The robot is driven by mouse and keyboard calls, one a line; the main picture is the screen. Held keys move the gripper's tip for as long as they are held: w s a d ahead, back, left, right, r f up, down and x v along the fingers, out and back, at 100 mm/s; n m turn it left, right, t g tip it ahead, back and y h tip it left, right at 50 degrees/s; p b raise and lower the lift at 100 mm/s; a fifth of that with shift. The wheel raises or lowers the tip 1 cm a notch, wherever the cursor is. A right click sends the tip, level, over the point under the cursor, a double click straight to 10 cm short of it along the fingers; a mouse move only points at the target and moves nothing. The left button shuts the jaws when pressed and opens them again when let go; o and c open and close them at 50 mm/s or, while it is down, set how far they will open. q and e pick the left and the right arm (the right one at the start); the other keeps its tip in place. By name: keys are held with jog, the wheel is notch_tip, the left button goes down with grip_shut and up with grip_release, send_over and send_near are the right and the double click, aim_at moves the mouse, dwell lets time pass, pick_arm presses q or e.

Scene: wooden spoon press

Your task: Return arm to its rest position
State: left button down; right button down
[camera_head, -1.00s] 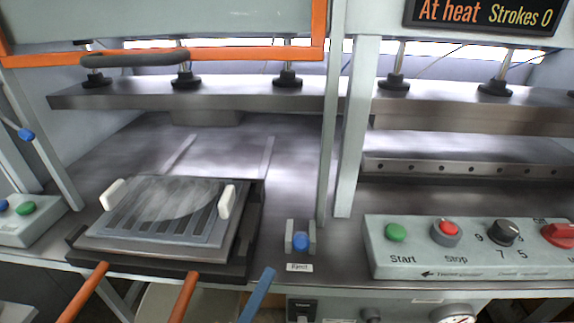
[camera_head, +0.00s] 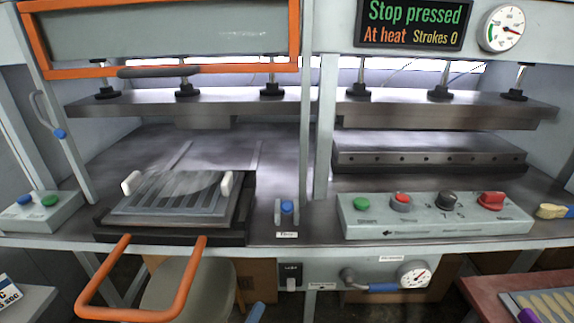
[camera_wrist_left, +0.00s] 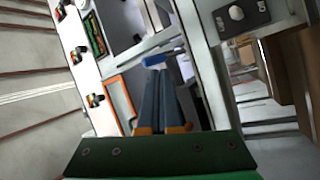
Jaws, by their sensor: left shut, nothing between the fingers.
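My left gripper (camera_wrist_left: 163,76) shows in the left wrist view with its two dark blue-grey fingers together and nothing between them. A small blue piece (camera_wrist_left: 154,61) lies just beyond the fingertips; I cannot tell whether they touch. In the head view I make out no clear gripper; a short blue bar (camera_head: 255,313) at the bottom edge is cut off, and I cannot tell what it is. My right gripper is out of view. The press display (camera_head: 415,24) reads "Stop pressed", "At heat" and "Strokes 0".
A grooved plate (camera_head: 172,198) with white grips sits on the left press bed. An orange U-shaped handle (camera_head: 133,314) sticks out toward me. A control box (camera_head: 430,228) stands at right, a smaller box (camera_head: 42,212) at left. A stool (camera_head: 190,290) is below.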

pick_arm(q)
jog(key=s+a+f+m+g+y+p, duration=0.2)
jog(key=a+f+m+g+y, duration=0.15)
jog(key=f, duration=0.85)
jog(key=s+a+f+m+g+y+p, duration=0.1)
jog(key=s+a+f+m+g+y, duration=0.2)
jog(key=f, duration=0.8)
jog(key=s+a+f+m+g+y+p, duration=0.1)
jog(key=s+a+f+g, duration=0.1)
jog(key=s, duration=0.5)
jog(key=s+a+f+m+g+y+p, duration=0.1)
jog(key=s+a+f+g, duration=0.1)
jog(key=s+f+g, duration=0.3)
jog(key=s+a+f+m+g+y+p, duration=0.1)
jog(key=s+f+g, duration=0.3)
jog(key=s, duration=0.7)
notch_tip(320, 180, down, 2)
jog(key=shift+s+a+f+m, duration=0.25)
jog(key=shift+a+m, duration=0.2)
jog(key=shift+a, duration=0.3)
